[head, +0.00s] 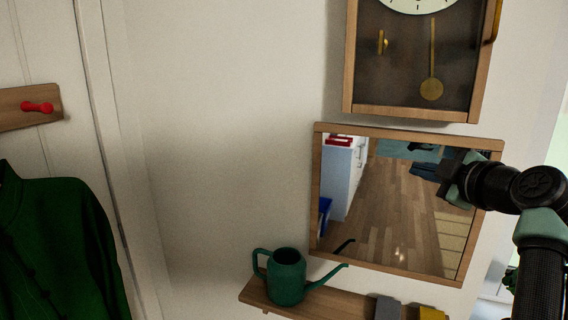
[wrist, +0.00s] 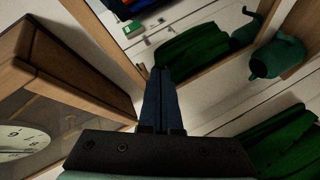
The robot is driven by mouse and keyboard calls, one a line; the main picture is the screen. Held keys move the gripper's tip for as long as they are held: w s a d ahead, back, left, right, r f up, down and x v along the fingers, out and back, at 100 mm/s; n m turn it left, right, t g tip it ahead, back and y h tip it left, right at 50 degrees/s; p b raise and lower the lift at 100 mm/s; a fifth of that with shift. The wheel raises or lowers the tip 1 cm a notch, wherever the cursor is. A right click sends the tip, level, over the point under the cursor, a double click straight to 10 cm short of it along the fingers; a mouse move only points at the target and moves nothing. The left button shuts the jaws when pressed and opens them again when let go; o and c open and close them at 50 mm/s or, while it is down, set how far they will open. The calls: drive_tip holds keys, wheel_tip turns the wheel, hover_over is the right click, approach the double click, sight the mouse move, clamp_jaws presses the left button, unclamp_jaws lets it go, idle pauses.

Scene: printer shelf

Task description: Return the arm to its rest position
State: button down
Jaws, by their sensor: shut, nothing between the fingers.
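My gripper (wrist: 163,100) shows in the wrist view with its two dark fingers together and nothing between them. In the head view my arm comes in from the right edge, and my gripper (head: 455,178) is in front of the right part of the wall mirror (head: 390,268). The wrist view shows the gripper between the wooden clock case (wrist: 75,55) on the left and the mirror's frame (wrist: 215,75) on the right. I cannot tell how far the fingers are from the mirror.
A pendulum clock (head: 415,60) hangs just above the mirror. A green watering can (head: 286,277) stands on a wooden shelf (head: 345,303) below it, near grey (head: 387,308) and yellow (head: 432,314) items. A green coat (head: 60,250) hangs at left. The wall between is bare.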

drive_tip(key=s+a+f+m, duration=0.1)
drive_tip(key=a+f+m, duration=0.1)
drive_tip(key=a, duration=0.4)
drive_tip(key=s+a+f+m+h, duration=0.1)
drive_tip(key=a+f+m, duration=0.15)
drive_tip(key=a, duration=0.45)
drive_tip(key=s+a+f+m, duration=0.1)
drive_tip(key=s+a+m, duration=0.1)
drive_tip(key=a, duration=0.4)
drive_tip(key=s+a+r+m+t, duration=0.2)
drive_tip(key=s+a+m, duration=0.5)
drive_tip(key=s+a, duration=0.35)
drive_tip(key=s+r+t, duration=0.5)
drive_tip(key=s+r, duration=0.1)
drive_tip(key=r, duration=0.6)
drive_tip(key=s+r+t, duration=0.5)
drive_tip(key=s+r, duration=0.2)
drive_tip(key=r, duration=0.6)
drive_tip(key=shift+d+h, duration=0.25)
drive_tip(key=shift+h, duration=0.15)
drive_tip(key=shift+r, duration=0.1)
